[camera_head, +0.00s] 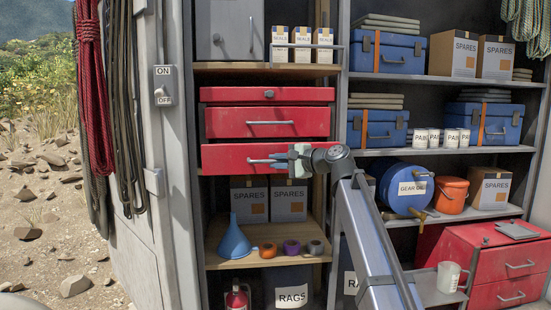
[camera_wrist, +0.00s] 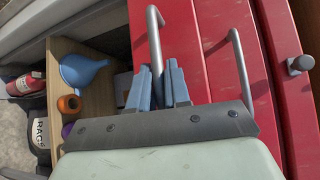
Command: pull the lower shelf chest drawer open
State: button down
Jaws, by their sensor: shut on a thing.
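The red shelf chest (camera_head: 215,129) stands on the middle shelf of the left bay. Its lower drawer (camera_head: 222,154) has a grey bar handle (camera_head: 255,161), and its face looks slightly forward of the upper drawer's face. My gripper (camera_head: 277,160) reaches in from the right at this handle. In the wrist view the two blue fingers of my gripper (camera_wrist: 158,82) close on either side of the lower drawer's handle (camera_wrist: 154,38). The hand hides part of the drawer front. The upper drawer's handle (camera_wrist: 239,62) is beside the fingers, untouched.
Below the chest are SPARES boxes (camera_head: 288,203), a blue funnel (camera_head: 234,241) and tape rolls (camera_head: 292,248) on a wooden shelf (camera_head: 225,262). A shelf upright (camera_head: 341,100) stands close to the right. A second red chest (camera_head: 490,262) sits at the lower right.

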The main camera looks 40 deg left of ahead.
jog(key=s+d, duration=0.3)
jog(key=c, duration=1.2)
grip_release()
jog(key=d, duration=0.4)
jog(key=d+r, duration=0.1)
jog(key=d, duration=0.4)
jog(key=d+r, duration=0.1)
jog(key=d, duration=0.3)
jog(key=shift+w+d, duration=0.1)
jog(key=shift+d, duration=0.2)
